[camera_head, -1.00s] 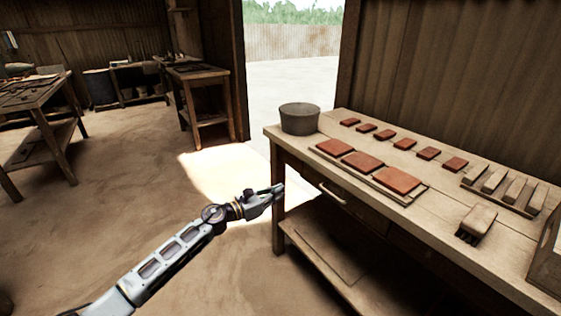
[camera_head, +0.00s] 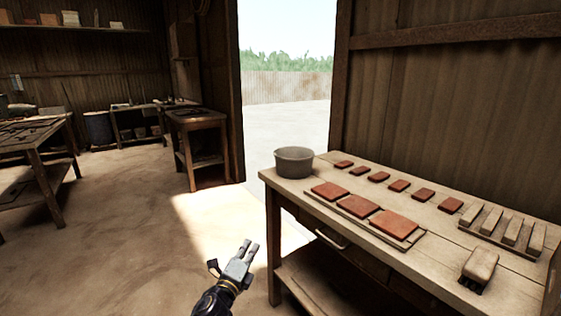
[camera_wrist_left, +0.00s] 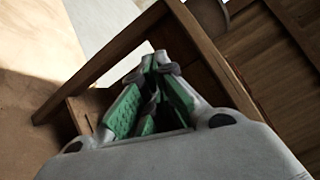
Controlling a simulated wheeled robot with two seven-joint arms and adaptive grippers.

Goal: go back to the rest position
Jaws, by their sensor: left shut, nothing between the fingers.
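My left gripper (camera_head: 246,251) is shut and empty at the lower middle of the head view. It points up and away, over the floor just left of the workbench (camera_head: 300,194), and touches nothing that I can see. In the left wrist view its green-padded fingers (camera_wrist_left: 152,62) come together at the tips, with the wooden frame of the bench behind them. My right gripper is in neither view.
On the bench are a grey bucket (camera_head: 294,161), larger red tiles on a board (camera_head: 415,238), a row of small red tiles (camera_head: 397,186), a rack (camera_head: 490,238) and a brush (camera_head: 480,265). Open floor (camera_head: 130,230) lies to the left. A table (camera_head: 197,120) stands further back.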

